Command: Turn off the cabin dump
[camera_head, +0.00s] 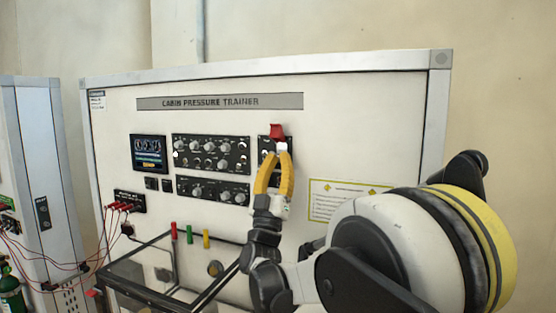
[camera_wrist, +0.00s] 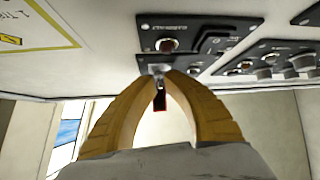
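A red switch guard (camera_head: 277,131) stands out from the top of the small dark switch panel (camera_head: 264,157) on the right of the cabin pressure trainer. In the wrist view, a red piece, apparently the same guard (camera_wrist: 160,100), shows through the gap between my fingers. My gripper (camera_head: 282,148) has curved yellow fingers, and its tips come together just below the guard, at the switch panel. In the wrist view the tips of my gripper (camera_wrist: 162,71) meet by the panel's edge. The tips hide the switch lever, and I cannot tell whether it is between them.
A knob panel (camera_head: 211,153) and a small display (camera_head: 149,153) lie left of the switch panel. A white notice (camera_head: 334,199) is to its right. Coloured levers (camera_head: 190,234) and a frame rise below. A second cabinet with red cables (camera_head: 35,200) stands at far left.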

